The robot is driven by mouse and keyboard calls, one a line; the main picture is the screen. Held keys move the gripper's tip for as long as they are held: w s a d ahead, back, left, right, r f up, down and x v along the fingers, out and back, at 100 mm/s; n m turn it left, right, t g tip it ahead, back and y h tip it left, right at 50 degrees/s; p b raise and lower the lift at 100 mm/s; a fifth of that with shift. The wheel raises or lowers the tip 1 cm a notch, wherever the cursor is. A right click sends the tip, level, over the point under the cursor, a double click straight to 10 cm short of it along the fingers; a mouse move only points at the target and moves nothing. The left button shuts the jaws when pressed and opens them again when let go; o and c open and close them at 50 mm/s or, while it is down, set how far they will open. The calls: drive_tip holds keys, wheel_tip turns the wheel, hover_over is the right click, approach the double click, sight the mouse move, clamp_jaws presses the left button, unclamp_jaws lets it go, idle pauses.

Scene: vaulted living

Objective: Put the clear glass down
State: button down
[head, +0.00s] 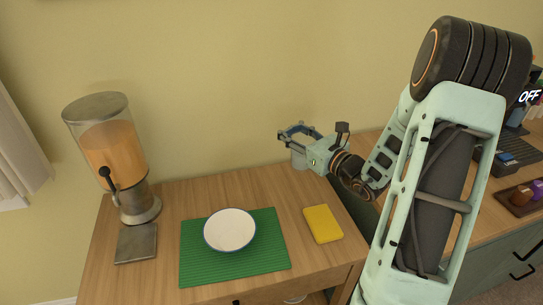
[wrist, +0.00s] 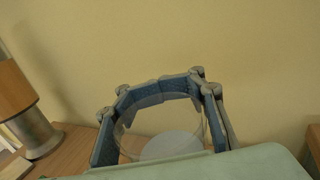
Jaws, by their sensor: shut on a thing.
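My gripper (head: 296,131) is at the back right of the wooden table (head: 165,213), near the wall. It is shut around the clear glass (head: 299,159), which shows as a pale, see-through shape below the fingers. In the wrist view, the blue-padded fingers (wrist: 160,88) wrap around the glass (wrist: 165,128), and its round base shows through it. The glass looks upright and empty. I cannot tell whether its base touches the tabletop.
A green mat (head: 200,268) with a white bowl (head: 230,230) lies at the table's middle. A yellow sponge (head: 323,224) lies to its right. A drink dispenser (head: 113,150) and a grey square coaster (head: 136,244) are at left. Bare wood lies behind the mat.

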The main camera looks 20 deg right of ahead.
sight(305, 170)
drive_tip(key=shift+w+a+f+b, duration=0.3)
drive_tip(key=shift+w+a+f, duration=0.2)
drive_tip(key=shift+f, duration=0.9)
drive_tip(key=shift+w+a+f+b, duration=0.35)
drive_tip(key=shift+w+f, duration=0.25)
drive_tip(key=shift+f, duration=0.8)
drive_tip(key=shift+w+a+f+b, duration=0.25)
drive_tip(key=shift+w+a+f, duration=0.3)
drive_tip(key=shift+f, duration=0.85)
drive_tip(key=shift+f, duration=0.1)
drive_tip(key=shift+f, duration=0.2)
drive_tip(key=c, duration=1.1)
unclamp_jaws()
drive_tip(key=shift+d+r, duration=0.1)
drive_tip(key=shift+c, duration=0.2)
drive_tip(key=shift+r, duration=0.2)
drive_tip(key=v, duration=1.2)
drive_tip(key=shift+p, duration=0.4)
